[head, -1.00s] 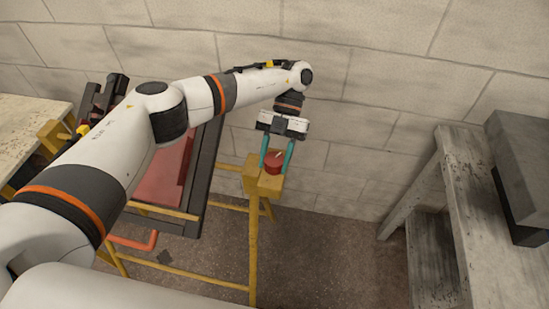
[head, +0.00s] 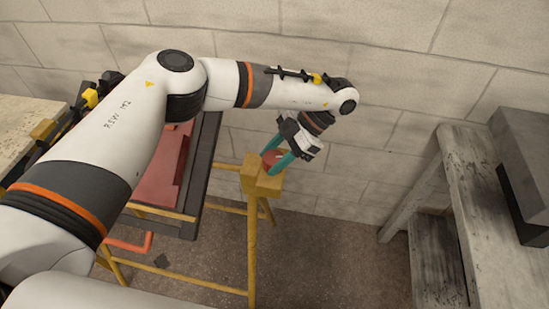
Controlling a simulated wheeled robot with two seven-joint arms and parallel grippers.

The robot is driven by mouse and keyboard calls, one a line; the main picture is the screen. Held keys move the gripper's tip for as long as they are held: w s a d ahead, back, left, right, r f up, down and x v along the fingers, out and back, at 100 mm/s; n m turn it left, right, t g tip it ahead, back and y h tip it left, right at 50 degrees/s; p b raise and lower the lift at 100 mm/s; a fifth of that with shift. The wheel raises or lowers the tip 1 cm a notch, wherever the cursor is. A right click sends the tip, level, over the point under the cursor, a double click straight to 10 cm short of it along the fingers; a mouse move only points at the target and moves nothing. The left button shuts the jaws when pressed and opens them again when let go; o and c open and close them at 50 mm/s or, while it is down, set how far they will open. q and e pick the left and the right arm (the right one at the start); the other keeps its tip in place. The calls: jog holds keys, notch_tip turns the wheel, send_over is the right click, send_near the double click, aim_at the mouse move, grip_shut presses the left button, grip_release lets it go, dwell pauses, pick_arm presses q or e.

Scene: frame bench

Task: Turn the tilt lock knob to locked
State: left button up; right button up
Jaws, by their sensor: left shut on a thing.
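The red tilt lock knob (head: 268,156) sits on top of the yellow post (head: 262,183) at the right end of the yellow frame. My left gripper (head: 274,165) reaches it from the upper right, tilted, with its teal fingers on either side of the knob. The fingers are shut on the knob and partly hide it, so I cannot read its setting. My right gripper is not in view.
A dark-edged frame with a red panel (head: 170,180) is carried on the yellow stand left of the knob. A block wall stands behind. A worn wooden bench (head: 480,200) with a grey box (head: 525,150) is at right. Bare floor lies between stand and bench.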

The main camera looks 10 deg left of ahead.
pick_arm(q)
jog(key=shift+f+m+t+b, duration=0.1)
jog(key=shift+m+t+b, duration=0.25)
jog(key=shift+m, duration=0.25)
jog(key=shift+t+y, duration=0.25)
jog(key=shift+y, duration=0.05)
jog(key=o, duration=1)
jog(key=v, duration=1.2)
jog(key=shift+p, duration=0.3)
